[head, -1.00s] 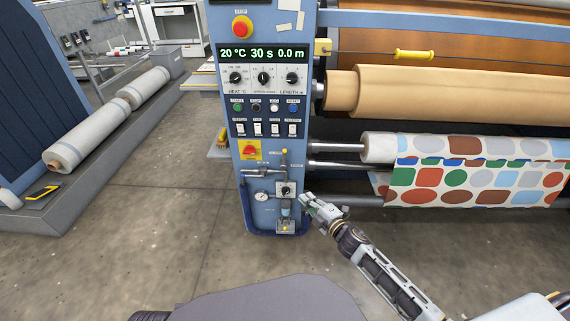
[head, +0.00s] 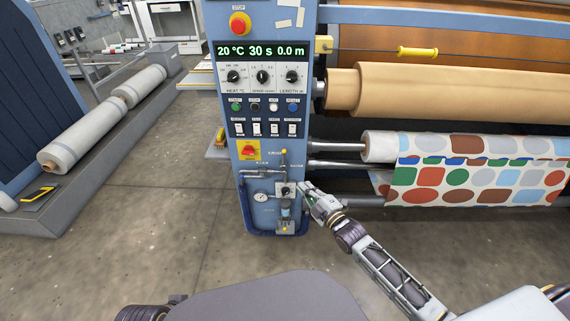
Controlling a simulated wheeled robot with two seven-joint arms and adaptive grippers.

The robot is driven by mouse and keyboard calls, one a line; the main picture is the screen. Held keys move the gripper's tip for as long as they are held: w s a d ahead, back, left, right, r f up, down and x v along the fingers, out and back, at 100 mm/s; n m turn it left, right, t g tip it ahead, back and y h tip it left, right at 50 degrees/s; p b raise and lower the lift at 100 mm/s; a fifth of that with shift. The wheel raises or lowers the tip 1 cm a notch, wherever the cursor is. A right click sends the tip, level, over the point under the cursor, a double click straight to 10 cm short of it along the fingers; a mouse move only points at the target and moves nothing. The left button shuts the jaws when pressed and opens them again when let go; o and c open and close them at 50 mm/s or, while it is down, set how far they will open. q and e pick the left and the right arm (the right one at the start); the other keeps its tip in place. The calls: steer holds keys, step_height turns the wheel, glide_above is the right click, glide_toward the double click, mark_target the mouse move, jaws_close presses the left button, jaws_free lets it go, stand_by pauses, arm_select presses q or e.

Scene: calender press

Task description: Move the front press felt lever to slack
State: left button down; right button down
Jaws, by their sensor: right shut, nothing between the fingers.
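The blue press cabinet (head: 250,215) stands at the middle of the head view. On its lower front is a small upright lever with a yellow knob (head: 284,152), with tiny unreadable labels around it. I take it to be the felt lever, but the labels do not confirm this. Below it are a black knob on a pale plate (head: 285,190) and a round gauge (head: 262,196). My right gripper (head: 304,188) is shut and empty, just right of that plate and below the yellow knob. I cannot tell whether it touches the cabinet. My left gripper is not in view.
A red stop button (head: 240,23), a display (head: 262,51), dials and switches fill the cabinet above. A tan roll (head: 440,90) and a patterned fabric roll (head: 480,180) extend right, close to my right arm. Grey rolls (head: 100,125) lie at left. The floor (head: 130,230) left of the cabinet is clear.

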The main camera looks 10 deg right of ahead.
mark_target(284, 158)
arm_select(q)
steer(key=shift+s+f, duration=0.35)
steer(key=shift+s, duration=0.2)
arm_select(e)
steer(key=shift+d+r+n, duration=0.1)
steer(key=shift+n, duration=1.8)
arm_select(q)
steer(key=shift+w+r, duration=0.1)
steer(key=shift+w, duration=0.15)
arm_select(e)
steer(key=shift+w, duration=0.15)
